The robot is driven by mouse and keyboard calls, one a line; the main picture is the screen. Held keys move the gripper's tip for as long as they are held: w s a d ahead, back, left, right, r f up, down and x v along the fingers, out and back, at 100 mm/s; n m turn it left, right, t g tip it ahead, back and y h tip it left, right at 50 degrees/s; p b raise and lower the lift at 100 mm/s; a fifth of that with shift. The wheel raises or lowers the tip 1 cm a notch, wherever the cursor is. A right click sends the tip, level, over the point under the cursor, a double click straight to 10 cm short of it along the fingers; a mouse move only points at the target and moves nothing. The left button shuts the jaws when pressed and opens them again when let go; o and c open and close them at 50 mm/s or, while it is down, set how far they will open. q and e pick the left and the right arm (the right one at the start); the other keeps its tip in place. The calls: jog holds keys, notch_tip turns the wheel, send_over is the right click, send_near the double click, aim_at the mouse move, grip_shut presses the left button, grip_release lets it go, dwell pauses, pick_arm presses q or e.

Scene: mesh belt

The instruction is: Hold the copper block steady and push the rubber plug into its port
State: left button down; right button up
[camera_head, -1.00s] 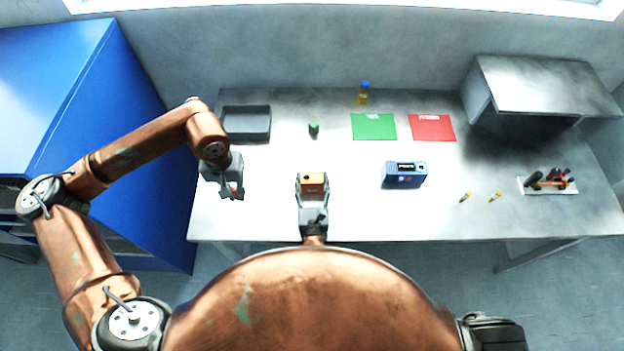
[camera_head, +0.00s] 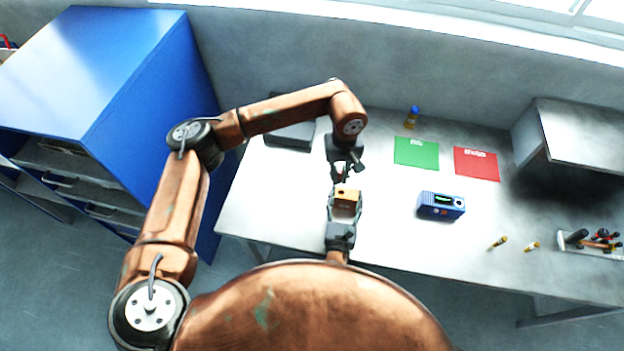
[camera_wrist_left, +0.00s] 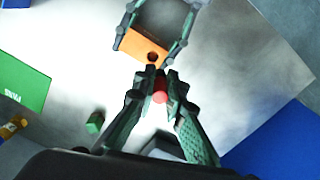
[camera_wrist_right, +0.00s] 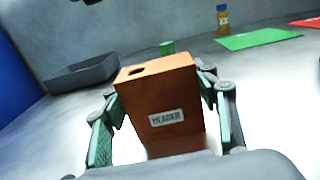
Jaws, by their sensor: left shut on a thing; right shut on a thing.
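The copper block (camera_head: 346,198), an orange box with a dark round port on top and a label reading HEADER (camera_wrist_right: 166,117), is gripped upright above the table's near side. My right gripper (camera_head: 343,212) is shut on its two sides, also seen in the right wrist view (camera_wrist_right: 162,110). My left gripper (camera_head: 341,174) is shut on the red rubber plug (camera_wrist_left: 160,92). It hangs just beyond the block in the head view, with the plug apart from it. In the left wrist view, the plug appears beside the block (camera_wrist_left: 143,47). The plug's far end is hidden.
A grey tray (camera_wrist_right: 88,73), a green cube (camera_wrist_right: 167,48) and a bottle (camera_head: 411,117) stand farther back. Green (camera_head: 416,153) and red (camera_head: 477,164) mats lie right of them. A blue device (camera_head: 440,206) stands right of the block, with bare table between.

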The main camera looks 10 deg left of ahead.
aim_at(341, 189)
pick_arm(q)
jog(key=shift+w+d, duration=0.2)
jog(key=shift+d, duration=0.4)
jog(key=shift+f, duration=2.9)
jog(key=shift+f, duration=0.9)
jog(key=c, duration=1.9)
grip_release()
jog(key=shift+s, duration=0.1)
notch_tip(341, 189, up, 12)
